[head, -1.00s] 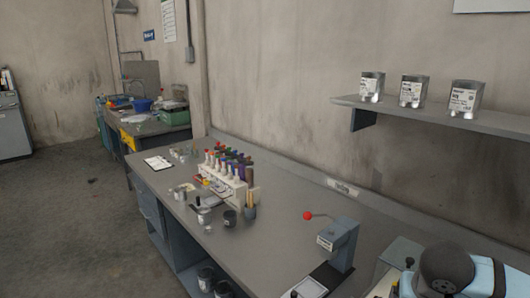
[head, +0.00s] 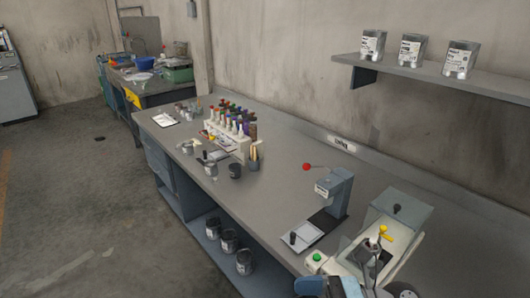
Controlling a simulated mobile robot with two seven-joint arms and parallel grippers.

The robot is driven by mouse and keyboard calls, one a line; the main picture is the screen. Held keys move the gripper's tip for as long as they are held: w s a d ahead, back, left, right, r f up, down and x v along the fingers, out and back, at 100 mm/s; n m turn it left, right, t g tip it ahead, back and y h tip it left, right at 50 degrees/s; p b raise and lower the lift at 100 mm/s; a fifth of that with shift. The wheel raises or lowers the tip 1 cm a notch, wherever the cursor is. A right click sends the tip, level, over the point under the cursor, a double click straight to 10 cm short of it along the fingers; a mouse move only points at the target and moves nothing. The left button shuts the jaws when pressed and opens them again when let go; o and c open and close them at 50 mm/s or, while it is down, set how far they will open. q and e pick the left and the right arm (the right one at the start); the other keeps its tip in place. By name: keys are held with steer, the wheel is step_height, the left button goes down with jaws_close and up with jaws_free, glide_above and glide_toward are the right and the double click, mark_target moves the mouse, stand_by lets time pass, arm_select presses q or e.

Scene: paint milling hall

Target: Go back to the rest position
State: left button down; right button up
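Neither of my grippers shows clearly in the head view. A light-blue and dark part at the bottom edge, right of the middle, looks like a piece of my own arm; its hand cannot be made out. The long grey workbench (head: 290,205) runs from the back left to the front right. At its near right end stands a pale machine (head: 402,208) with a green button and a yellow knob. The arm part lies in front of its lower edge.
A press-like device (head: 336,188) with a red-knobbed lever stands mid-bench. Further back is a white rack (head: 228,141) of coloured bottles. Three tins stand on the wall shelf (head: 440,77). Dark cans sit under the bench. The floor (head: 90,215) at left is clear.

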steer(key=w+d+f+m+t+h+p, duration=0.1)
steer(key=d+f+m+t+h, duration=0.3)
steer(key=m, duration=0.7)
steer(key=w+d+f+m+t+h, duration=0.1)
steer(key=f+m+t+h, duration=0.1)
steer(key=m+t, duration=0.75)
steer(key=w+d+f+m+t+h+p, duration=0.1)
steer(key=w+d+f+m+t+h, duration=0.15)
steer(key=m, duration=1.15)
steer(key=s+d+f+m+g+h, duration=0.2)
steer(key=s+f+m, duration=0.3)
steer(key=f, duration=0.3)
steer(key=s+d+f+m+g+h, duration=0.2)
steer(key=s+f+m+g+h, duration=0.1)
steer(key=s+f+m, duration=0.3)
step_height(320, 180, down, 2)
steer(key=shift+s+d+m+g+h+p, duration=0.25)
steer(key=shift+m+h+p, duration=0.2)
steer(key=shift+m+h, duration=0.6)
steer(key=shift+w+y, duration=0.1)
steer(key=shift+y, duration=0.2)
